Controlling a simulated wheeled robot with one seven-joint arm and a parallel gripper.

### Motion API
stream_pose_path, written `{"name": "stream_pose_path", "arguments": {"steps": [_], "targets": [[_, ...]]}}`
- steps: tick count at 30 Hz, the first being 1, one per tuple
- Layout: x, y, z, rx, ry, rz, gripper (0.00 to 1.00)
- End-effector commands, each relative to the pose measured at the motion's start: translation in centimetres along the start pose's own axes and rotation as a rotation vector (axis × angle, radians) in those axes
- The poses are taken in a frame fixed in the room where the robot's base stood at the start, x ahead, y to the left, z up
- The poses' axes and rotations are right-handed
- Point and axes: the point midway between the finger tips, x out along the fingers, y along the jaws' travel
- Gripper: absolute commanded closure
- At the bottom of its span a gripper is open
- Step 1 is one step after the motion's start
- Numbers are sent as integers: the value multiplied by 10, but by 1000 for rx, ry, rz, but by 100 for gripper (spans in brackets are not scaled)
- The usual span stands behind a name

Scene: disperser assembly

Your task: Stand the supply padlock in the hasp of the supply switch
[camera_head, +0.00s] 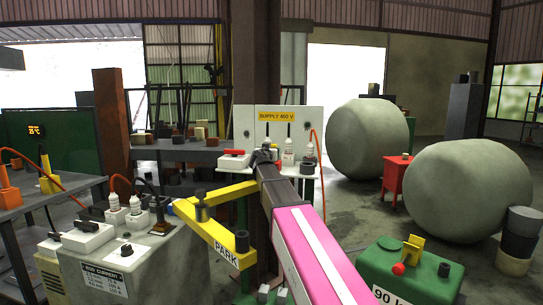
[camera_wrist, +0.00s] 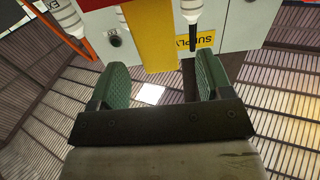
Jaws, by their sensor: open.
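The supply board (camera_head: 243,122), a pale panel with a yellow SUPPLY 460 V sign (camera_head: 276,116), stands at the middle back. A white box with a red top (camera_head: 235,155), perhaps the supply switch, sits at its front left. I cannot make out its hasp or surely pick out the padlock. My gripper (camera_head: 264,153) is in front of the board, small and dark in the head view. In the wrist view its green-padded fingers (camera_wrist: 162,66) are apart, with nothing gripped between them. A broad yellow piece (camera_wrist: 150,35) shows beyond the fingers; I cannot tell what it is.
A yellow PARK bracket (camera_head: 215,235) with dark cylinders is left of my pink arm. A grey cabinet (camera_head: 90,270) with white insulators stands at the left. A green box (camera_head: 410,275) with a yellow piece (camera_head: 413,249) is at the lower right. Large grey spheres (camera_head: 468,190) stand behind it.

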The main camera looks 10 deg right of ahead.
Motion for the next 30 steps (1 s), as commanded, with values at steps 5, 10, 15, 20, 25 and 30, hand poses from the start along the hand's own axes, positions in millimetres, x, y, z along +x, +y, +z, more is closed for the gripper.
{"name": "stream_pose_path", "arguments": {"steps": [5,10,15,20,25,30], "targets": [[12,0,1,0,-1,0,28],[32,-1,3,-1,-1,2,28],[56,-2,5,-1,-1,1,28],[61,-1,5,-1,-1,0,28],[60,0,5,-1,-1,0,37],[60,0,5,-1,-1,1,85]]}}
